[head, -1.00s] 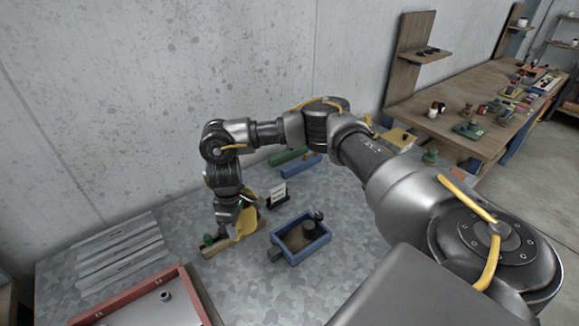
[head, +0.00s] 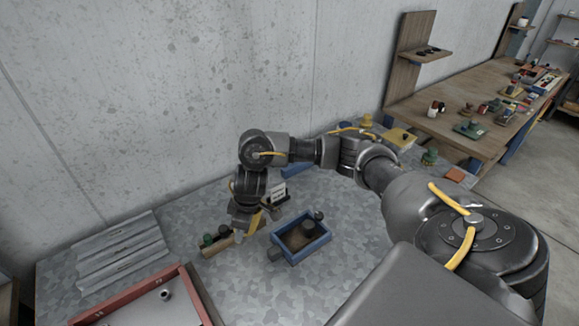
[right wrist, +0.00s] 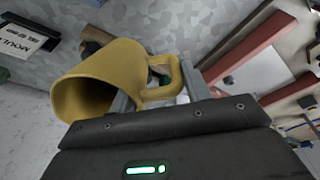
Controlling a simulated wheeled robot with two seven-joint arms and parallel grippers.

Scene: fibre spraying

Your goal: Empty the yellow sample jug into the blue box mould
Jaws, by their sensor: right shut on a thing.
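The yellow jug (head: 255,221) is in my right gripper (head: 247,220), above the grey table and left of the blue box mould. In the right wrist view the yellow jug (right wrist: 98,86) has its open mouth toward the lower left, and my right gripper (right wrist: 160,84) is shut at its handle. The jug's contents cannot be seen. The blue box mould (head: 318,248) stands on the table with a brown inner floor and a dark block inside. The gripper hides part of the jug in the head view. My left gripper is not in view.
A wooden block with green and dark knobs (head: 216,246) lies left of the mould. A small sign (head: 278,191) stands behind it. A red-rimmed tray (head: 130,294) is at the front left, with grey slats (head: 118,250) behind.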

